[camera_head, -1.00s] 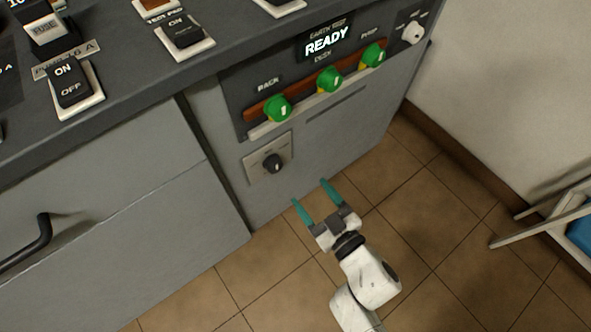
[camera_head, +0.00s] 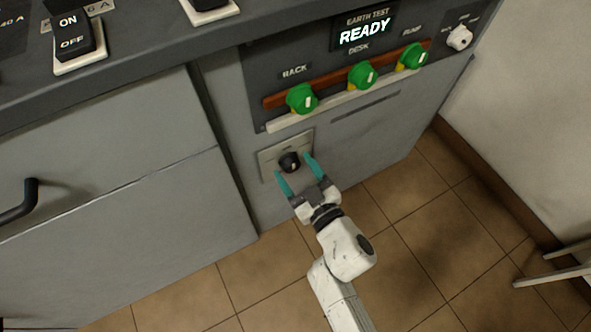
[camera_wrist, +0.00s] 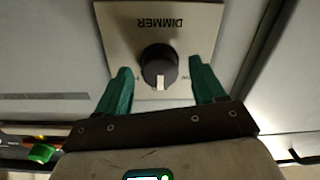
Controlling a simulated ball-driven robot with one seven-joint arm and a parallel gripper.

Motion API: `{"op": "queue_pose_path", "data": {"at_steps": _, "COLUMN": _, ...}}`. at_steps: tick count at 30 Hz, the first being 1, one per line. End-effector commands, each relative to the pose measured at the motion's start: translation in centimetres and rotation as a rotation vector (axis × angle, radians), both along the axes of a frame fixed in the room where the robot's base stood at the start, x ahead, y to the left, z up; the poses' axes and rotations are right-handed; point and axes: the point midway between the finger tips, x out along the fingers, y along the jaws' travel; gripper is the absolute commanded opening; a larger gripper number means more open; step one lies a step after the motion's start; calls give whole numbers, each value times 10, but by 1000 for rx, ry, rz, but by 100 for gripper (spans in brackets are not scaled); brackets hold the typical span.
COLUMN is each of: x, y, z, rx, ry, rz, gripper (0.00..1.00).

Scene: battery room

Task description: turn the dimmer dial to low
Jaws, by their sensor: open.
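The dimmer dial (camera_head: 289,162) is a black round knob with a pale pointer mark, on a light plate (camera_head: 267,161) low on the grey cabinet front. In the wrist view the dial (camera_wrist: 159,65) sits under the upside-down word DIMMER on its plate (camera_wrist: 118,28). My gripper (camera_head: 296,167) is open, its teal fingers on either side of the dial in the head view. In the wrist view the fingertips (camera_wrist: 160,73) flank the dial with a gap on both sides. Its pointer mark faces the gripper's palm. Whether the fingers reach the dial's depth is hard to tell.
Above the plate are green knobs labelled RACK (camera_head: 302,98), DESK (camera_head: 362,75) and PUMP (camera_head: 412,57), with a READY display (camera_head: 364,32). A white knob (camera_head: 460,38) is at the upper right. A drawer handle (camera_head: 22,203) sticks out at left. Tiled floor (camera_head: 420,240) lies below.

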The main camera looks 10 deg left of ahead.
Motion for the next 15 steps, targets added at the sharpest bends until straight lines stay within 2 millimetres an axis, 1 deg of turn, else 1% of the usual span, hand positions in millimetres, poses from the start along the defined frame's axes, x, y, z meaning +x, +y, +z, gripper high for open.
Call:
{"op": "queue_pose_path", "data": {"at_steps": 4, "x": 5, "y": 3, "z": 0, "rx": 0, "ry": 0, "rz": 0, "gripper": 69}}
{"op": "queue_pose_path", "data": {"at_steps": 11, "x": 5, "y": 3, "z": 0, "rx": 0, "ry": 1, "rz": -1, "gripper": 69}}
{"op": "queue_pose_path", "data": {"at_steps": 15, "x": 5, "y": 3, "z": 0, "rx": 0, "ry": 1, "rz": -1, "gripper": 56}}
